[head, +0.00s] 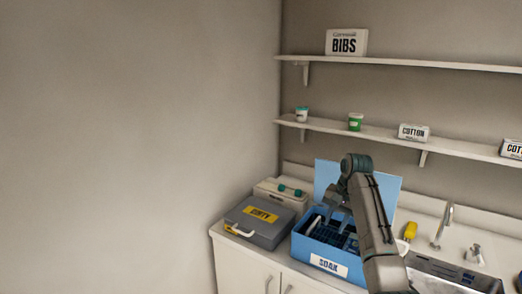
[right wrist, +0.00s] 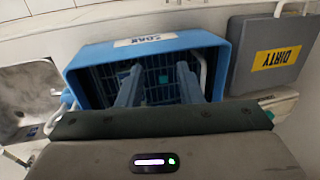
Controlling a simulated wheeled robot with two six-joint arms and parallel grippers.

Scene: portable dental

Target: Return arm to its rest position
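My right arm comes in from the lower right in the head view, and its gripper (head: 326,218) points down at the blue SOAK box (head: 318,252). In the right wrist view the two fingers of this gripper (right wrist: 160,88) are spread apart over the box (right wrist: 85,75), with nothing seen between their tips. A dark basket (right wrist: 108,72) sits inside the box. I cannot tell how deep the fingertips reach into it. My left gripper is in neither view.
A grey DIRTY case (head: 262,218) stands left of the box, with a pale container (head: 283,193) behind it. A yellow-handled item (head: 410,231), a tap (head: 442,226) and a metal sink (head: 440,272) are to the right. Shelves (head: 390,133) hang above, holding cups and boxes.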

